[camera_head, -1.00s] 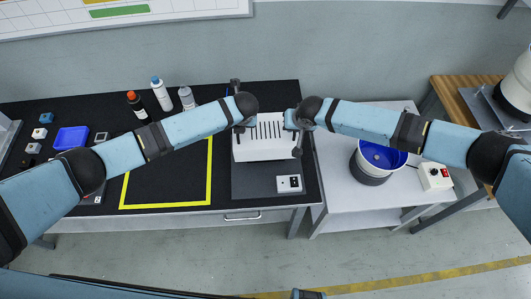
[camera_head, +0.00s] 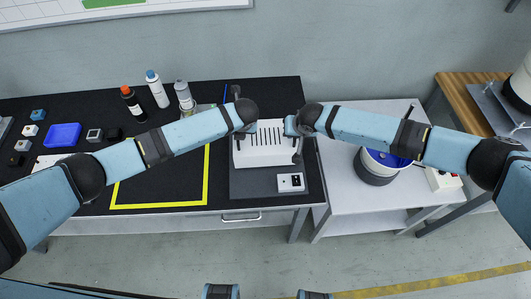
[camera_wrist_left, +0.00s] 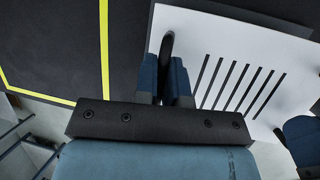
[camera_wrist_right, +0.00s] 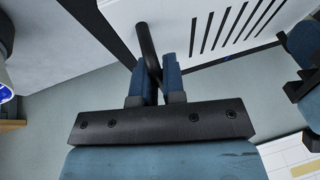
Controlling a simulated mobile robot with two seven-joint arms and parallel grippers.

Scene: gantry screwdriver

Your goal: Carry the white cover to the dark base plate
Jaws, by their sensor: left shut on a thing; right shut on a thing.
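The white cover (camera_head: 265,155), a slotted panel, is held between my two grippers over the right part of the black bench. My left gripper (camera_wrist_left: 166,78) is shut on a dark handle (camera_wrist_left: 166,45) at the cover's left side. My right gripper (camera_wrist_right: 157,80) is shut on the dark handle (camera_wrist_right: 147,42) at its right side. In the head view my left gripper (camera_head: 252,127) and right gripper (camera_head: 291,125) partly hide the cover's far edge. A dark grey plate (camera_head: 250,184) shows below the cover in the picture; the cover hides its far part. I cannot tell the gap between them.
A small white switch box (camera_head: 291,182) stands at the dark plate's near right. A yellow-outlined area (camera_head: 160,206) lies to the left. Bottles (camera_head: 157,88) and a blue tray (camera_head: 63,135) stand farther left. A side table (camera_head: 345,200) on the right holds a blue-lined bowl (camera_head: 376,168).

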